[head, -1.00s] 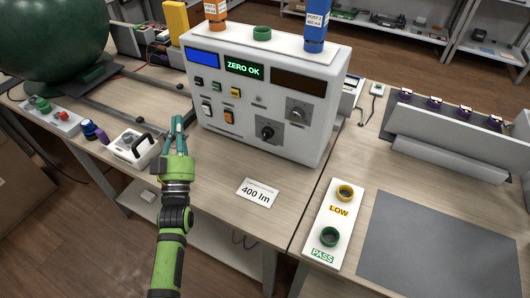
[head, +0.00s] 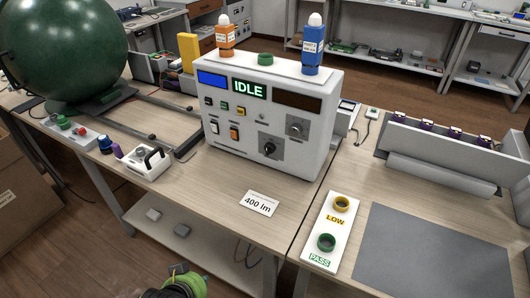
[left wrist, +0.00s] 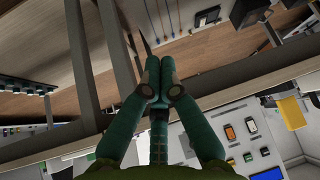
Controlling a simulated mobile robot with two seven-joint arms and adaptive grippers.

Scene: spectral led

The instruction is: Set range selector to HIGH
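The white instrument box (head: 330,135) stands on the bench in the head view, its display reading IDLE. Its front has a black knob (head: 269,148) on a dark plate and a grey knob (head: 297,127) higher to the right. Their small labels are illegible, so I cannot tell which is the range selector. My left arm shows only at the bottom edge, below the bench front and well away from the box. In the left wrist view my left gripper (left wrist: 158,78) has its teal fingers together, with nothing seen between them. My right gripper is not in view.
A 400 lm card (head: 260,203) lies before the box. A white handled device (head: 146,163) sits left of it; a large green sphere (head: 60,45) is farther left. Bench between card and handled device is clear.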

